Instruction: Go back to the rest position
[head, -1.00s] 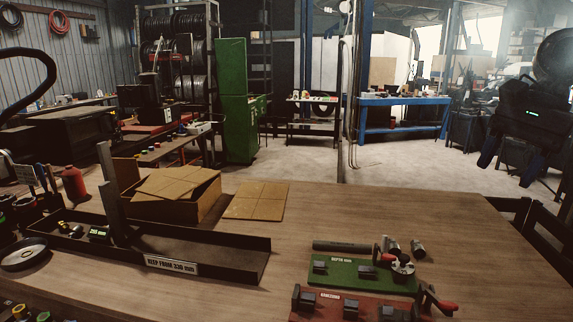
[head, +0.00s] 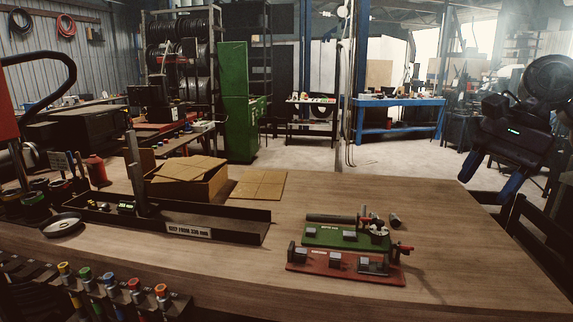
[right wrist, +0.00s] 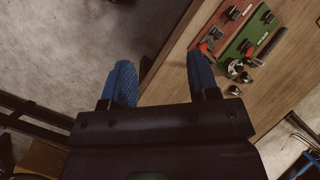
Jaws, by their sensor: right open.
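My right gripper (head: 493,178) is at the right edge of the head view, raised beside the wooden table (head: 420,262). Its two blue fingers are apart and hold nothing. In the right wrist view the blue fingers (right wrist: 160,82) are spread, with grey floor and the table edge beyond them. My left gripper does not show in either current view.
On the table lie a green fixture (head: 333,237), a red fixture (head: 310,259), a long dark tray (head: 240,217) and an open cardboard box (head: 214,185). Several coloured fittings (head: 110,283) stand in a rack at the front left. The table's right front is clear.

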